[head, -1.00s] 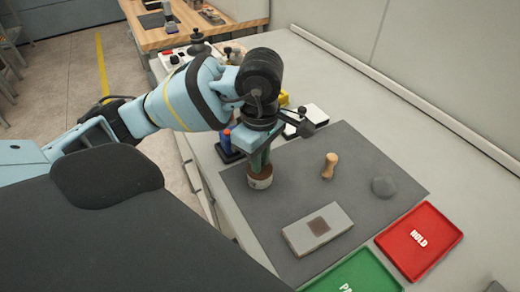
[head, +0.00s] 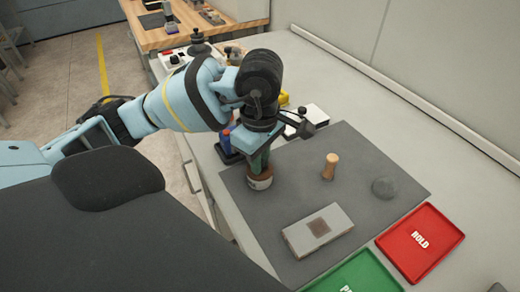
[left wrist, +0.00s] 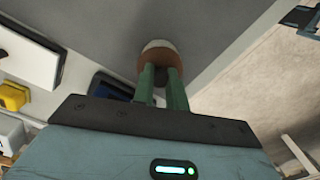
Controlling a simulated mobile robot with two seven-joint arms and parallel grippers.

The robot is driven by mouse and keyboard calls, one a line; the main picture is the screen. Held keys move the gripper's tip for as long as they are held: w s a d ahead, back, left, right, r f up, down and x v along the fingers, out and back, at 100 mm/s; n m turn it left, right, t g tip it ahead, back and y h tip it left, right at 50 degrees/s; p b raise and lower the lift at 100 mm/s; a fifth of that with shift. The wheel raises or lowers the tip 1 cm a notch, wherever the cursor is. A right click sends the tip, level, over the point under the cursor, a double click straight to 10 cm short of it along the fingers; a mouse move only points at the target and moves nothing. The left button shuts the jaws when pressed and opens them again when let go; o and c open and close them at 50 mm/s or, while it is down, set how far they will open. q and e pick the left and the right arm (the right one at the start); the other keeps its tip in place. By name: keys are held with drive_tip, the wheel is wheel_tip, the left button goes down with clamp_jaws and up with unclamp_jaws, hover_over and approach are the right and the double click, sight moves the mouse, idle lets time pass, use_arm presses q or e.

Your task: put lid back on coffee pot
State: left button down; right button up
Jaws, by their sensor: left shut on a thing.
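My left gripper (head: 258,162) is shut on a small round brown piece with a pale face (head: 260,182), low over the left part of the grey mat. In the left wrist view the same round piece (left wrist: 160,55) sits between the green fingers; whether it touches the mat I cannot tell. I cannot make out a coffee pot or tell whether the held piece is a lid. My right gripper is not in view.
The grey mat (head: 300,165) also bears a grey block with a brown square (head: 318,231). A red HOLD tray (head: 420,243) and a green tray (head: 355,272) lie at its front right. A blue item (head: 226,143) and a white-topped item (head: 308,113) stand behind the gripper.

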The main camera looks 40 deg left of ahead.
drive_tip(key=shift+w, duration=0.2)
use_arm(q)
drive_tip(key=c, duration=1.3)
unclamp_jaws()
drive_tip(key=shift+c, duration=0.2)
drive_tip(key=o, duration=0.4)
drive_tip(key=shift+o, duration=0.4)
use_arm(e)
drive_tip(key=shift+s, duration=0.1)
use_arm(q)
drive_tip(key=shift+r, duration=0.1)
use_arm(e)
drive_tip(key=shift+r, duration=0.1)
